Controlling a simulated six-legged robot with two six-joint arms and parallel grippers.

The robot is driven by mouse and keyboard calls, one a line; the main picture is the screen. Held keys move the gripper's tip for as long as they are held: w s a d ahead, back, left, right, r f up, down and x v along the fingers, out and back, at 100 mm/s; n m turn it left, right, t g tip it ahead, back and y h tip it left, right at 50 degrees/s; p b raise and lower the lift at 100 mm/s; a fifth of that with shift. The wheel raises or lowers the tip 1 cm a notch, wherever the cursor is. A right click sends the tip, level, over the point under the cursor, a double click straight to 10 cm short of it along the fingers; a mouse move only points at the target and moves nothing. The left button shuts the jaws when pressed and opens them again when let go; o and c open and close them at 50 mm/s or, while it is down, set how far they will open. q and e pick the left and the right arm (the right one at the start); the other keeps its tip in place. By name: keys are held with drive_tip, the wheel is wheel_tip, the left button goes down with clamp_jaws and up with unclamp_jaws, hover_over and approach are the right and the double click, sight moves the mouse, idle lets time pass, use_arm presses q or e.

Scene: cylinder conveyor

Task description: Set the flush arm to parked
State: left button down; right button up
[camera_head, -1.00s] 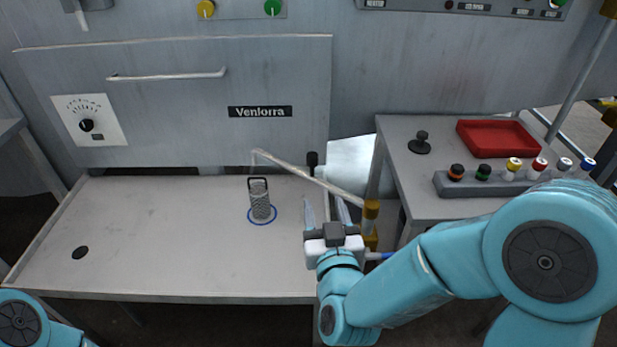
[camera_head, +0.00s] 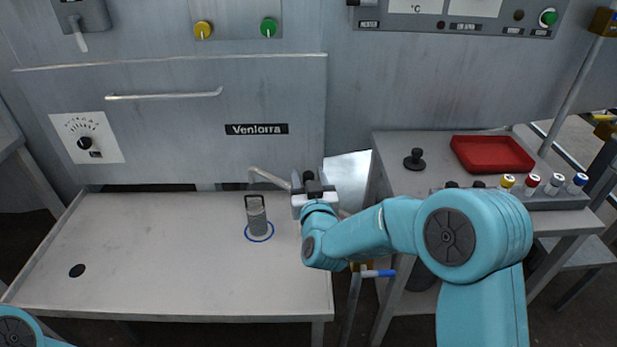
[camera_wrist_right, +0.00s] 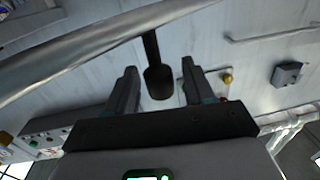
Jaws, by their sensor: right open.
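The flush arm (camera_head: 268,178) is a pale metal tube over the right part of the grey table, its bent end pointing left. It also crosses the upper left of the right wrist view (camera_wrist_right: 90,50). A black handle (camera_wrist_right: 158,82) shows between the open fingers of my right gripper (camera_wrist_right: 157,70), which are apart from it on both sides. In the head view my right gripper (camera_head: 305,180) is at the arm, hiding much of the tube. The gold pivot (camera_head: 362,266) is partly hidden behind my right arm. My left gripper is out of view.
A grater-like cylinder (camera_head: 257,215) stands in a blue ring on the table (camera_head: 150,240), left of my right gripper. A blue-tipped lever (camera_head: 378,273) sticks out by the pivot. The right side table holds a red tray (camera_head: 492,155), a black knob (camera_head: 414,159) and several capped bottles.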

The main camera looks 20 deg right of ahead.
clamp_jaws()
drive_tip(key=shift+w+d, duration=0.1)
drive_tip(key=w+d+m+g+h+p, duration=0.2)
drive_tip(key=d+m+g+h, duration=0.7)
drive_tip(key=d+h, duration=0.4)
drive_tip(key=shift+d+m+p, duration=0.3)
drive_tip(key=shift+d+m, duration=0.1)
drive_tip(key=shift+m, duration=0.4)
drive_tip(key=shift+w+r, duration=0.1)
